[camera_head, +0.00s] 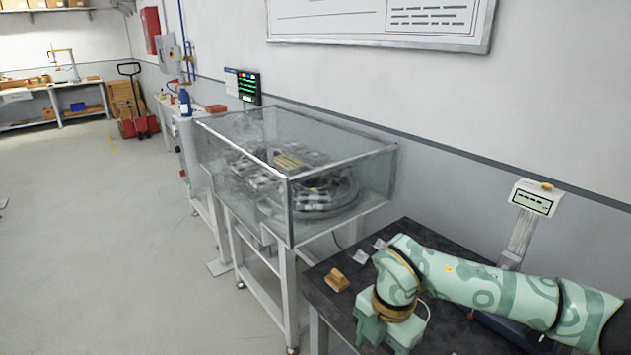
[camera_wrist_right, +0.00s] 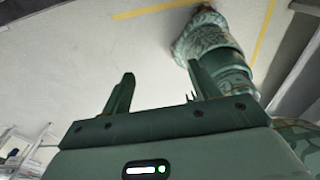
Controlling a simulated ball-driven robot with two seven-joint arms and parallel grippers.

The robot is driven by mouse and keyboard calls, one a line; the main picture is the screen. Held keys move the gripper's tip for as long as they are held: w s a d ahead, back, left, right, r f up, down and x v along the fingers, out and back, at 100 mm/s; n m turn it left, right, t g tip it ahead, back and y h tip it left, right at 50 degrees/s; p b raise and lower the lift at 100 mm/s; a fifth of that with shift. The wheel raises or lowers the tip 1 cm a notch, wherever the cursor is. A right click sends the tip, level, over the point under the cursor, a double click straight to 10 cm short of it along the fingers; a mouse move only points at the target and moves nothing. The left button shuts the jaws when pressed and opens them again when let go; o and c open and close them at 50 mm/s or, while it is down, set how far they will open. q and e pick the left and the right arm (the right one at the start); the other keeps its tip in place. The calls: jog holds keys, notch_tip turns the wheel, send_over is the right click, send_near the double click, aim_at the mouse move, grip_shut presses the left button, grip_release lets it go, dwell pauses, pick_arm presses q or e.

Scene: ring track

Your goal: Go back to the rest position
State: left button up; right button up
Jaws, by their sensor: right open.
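My right arm comes in from the right in the head view, bent at the wrist, with its hand low over the dark table (camera_head: 448,238). In the right wrist view my right gripper (camera_wrist_right: 160,74) is open, its two dark green fingers apart with nothing between them. Pale floor with a yellow line lies beyond the fingers. A patterned green part of my own body shows just behind the right finger. In the head view the fingertips of the right hand are not clear. My left gripper is not in view.
A glass case (camera_head: 345,160) over a ring track (camera_head: 325,197) stands left of the table. A small wooden block (camera_head: 337,280) lies near the table's left edge. A display on a post (camera_head: 534,200) stands at the back right. The floor at left is clear.

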jog(key=w+a+f+m+y, duration=0.1)
jog(key=a+f+y, duration=0.3)
jog(key=a+y, duration=0.25)
jog(key=a+f+m+y, duration=0.1)
jog(key=a+f+y, duration=0.2)
jog(key=a+y, duration=0.35)
jog(key=s+d+f+m+t+h, duration=0.25)
jog(key=d+f+m+t, duration=0.35)
jog(key=f, duration=0.5)
jog(key=s+d+f+m+t+h, duration=0.1)
jog(key=d+f+m+t+h, duration=0.35)
jog(key=d+f+m, duration=0.6)
jog(key=s+d+f+g+h, duration=0.2)
jog(key=s+d+f+h, duration=0.15)
jog(key=s+f, duration=0.65)
jog(key=s+d+f+m+g+h, duration=0.1)
jog(key=s+d+f+g, duration=0.1)
jog(key=s, duration=0.7)
jog(key=s+d+f+m+g+h, duration=0.1)
jog(key=s+f, duration=0.3)
jog(key=s, duration=0.5)
jog(key=s+d+f+m+g+h, duration=0.1)
jog(key=s+d+f+g, duration=0.1)
jog(key=s, duration=0.7)
jog(key=shift+s+d+f+m+g, duration=0.25)
jog(key=shift+d+f+m+g, duration=0.15)
jog(key=shift+d+g, duration=0.55)
